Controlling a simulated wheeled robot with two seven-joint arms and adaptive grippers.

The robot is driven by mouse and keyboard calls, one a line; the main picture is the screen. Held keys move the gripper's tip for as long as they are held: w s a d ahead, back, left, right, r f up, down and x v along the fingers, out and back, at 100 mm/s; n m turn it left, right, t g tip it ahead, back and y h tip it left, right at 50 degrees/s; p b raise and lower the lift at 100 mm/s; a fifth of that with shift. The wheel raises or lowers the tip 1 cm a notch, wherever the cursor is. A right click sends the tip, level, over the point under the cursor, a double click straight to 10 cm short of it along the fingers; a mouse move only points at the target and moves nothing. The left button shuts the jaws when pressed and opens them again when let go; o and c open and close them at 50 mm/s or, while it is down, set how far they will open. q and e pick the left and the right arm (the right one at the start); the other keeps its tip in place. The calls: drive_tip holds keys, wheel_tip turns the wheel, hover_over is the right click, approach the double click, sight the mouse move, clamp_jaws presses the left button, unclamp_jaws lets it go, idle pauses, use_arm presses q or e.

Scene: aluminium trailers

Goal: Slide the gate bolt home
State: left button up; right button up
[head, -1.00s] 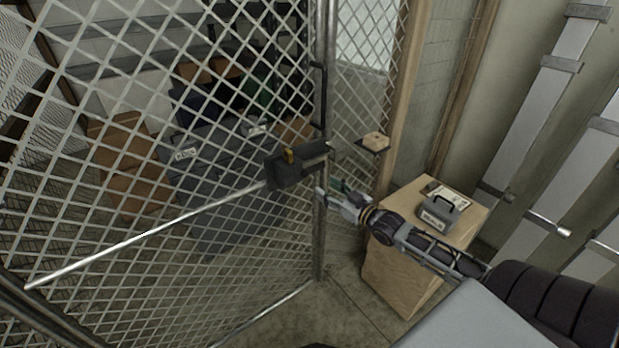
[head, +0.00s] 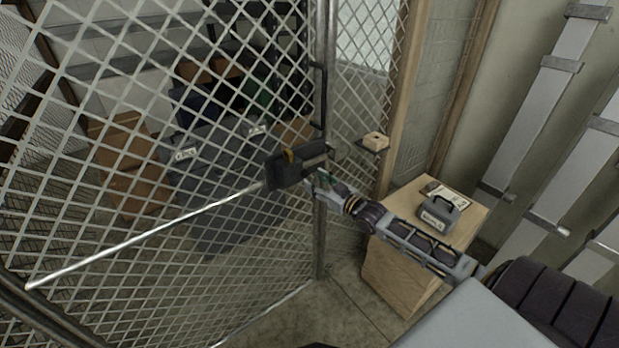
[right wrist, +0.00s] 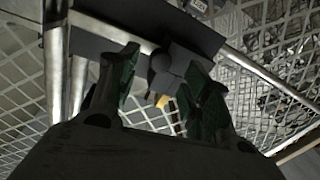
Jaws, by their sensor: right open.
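The mesh gate (head: 200,215) stands in front of me with a dark lock box (head: 285,169) on its free edge, beside the metal post (head: 322,240). My right gripper (head: 312,180) is open just below and right of the box. In the right wrist view, its green-padded fingers (right wrist: 163,62) stand either side of a dark knob-like block (right wrist: 168,66); contact cannot be told. My left gripper is out of view.
A long pale rail (head: 150,229) crosses the gate to the lower left. A wooden cabinet (head: 395,285) with a grey case (head: 439,212) on it stands right of the post, close under my right arm. A small shelf holds a wooden block (head: 376,140).

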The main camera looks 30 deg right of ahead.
sight(306, 175)
drive_tip(key=shift+w+a, duration=0.2)
drive_tip(key=shift+w, duration=0.75)
drive_tip(key=shift+w+a, duration=0.2)
drive_tip(key=shift+w, duration=0.75)
drive_tip(key=shift+c, duration=0.5)
clamp_jaws()
